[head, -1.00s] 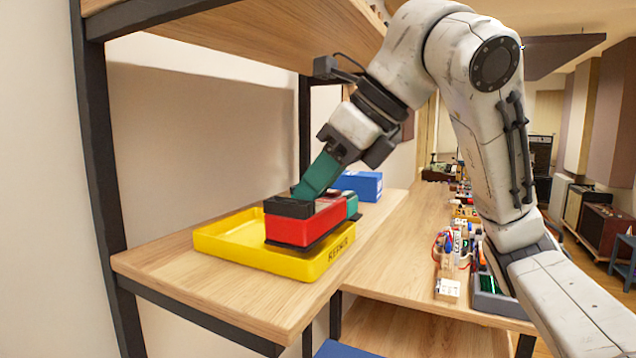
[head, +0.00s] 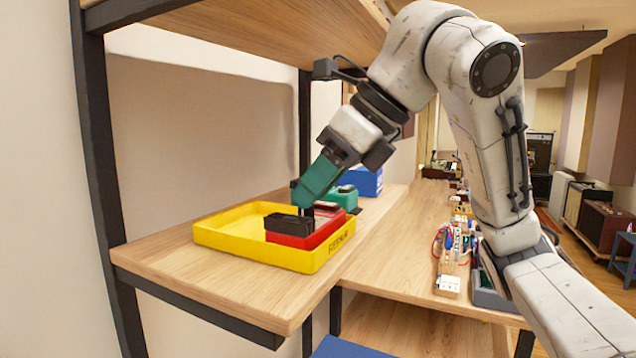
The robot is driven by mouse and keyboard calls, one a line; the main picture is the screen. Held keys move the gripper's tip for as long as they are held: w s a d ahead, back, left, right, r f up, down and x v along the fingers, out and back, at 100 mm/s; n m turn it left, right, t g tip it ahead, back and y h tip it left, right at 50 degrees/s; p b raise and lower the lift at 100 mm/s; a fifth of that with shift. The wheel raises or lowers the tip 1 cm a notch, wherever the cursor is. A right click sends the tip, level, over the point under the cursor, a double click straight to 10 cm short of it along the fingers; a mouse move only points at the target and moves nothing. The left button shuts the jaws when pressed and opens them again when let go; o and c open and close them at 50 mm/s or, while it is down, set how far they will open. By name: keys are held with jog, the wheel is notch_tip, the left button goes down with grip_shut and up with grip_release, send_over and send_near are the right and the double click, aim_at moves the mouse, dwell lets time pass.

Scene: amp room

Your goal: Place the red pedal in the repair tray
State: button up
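The red pedal (head: 305,236), with a black top part, sits low inside the yellow repair tray (head: 222,238), at the tray's right side. The tray has dark lettering on its front right wall and stands on the wooden shelf. My gripper (head: 302,205), with a green body and dark fingertips, is just above the back of the pedal. Its fingers show more clear of the pedal and look open. Whether a fingertip still touches the pedal cannot be told.
A green pedal (head: 342,197) stands just behind the tray, with a blue box (head: 362,182) beyond it. A wooden bench (head: 400,255) to the right carries small parts and a grey bin (head: 490,295). An upper shelf (head: 270,35) hangs above. The shelf's front left is clear.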

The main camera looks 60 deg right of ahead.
jog(key=shift+o, duration=0.6)
jog(key=shift+r+p, duration=0.4)
jog(key=shift+r, duration=0.15)
jog(key=s+d+r, duration=0.1)
jog(key=s+r, duration=0.1)
jog(key=s, duration=0.5)
jog(key=s+r, duration=0.2)
jog(key=s, duration=0.6)
jog(key=shift+d+b, duration=0.35)
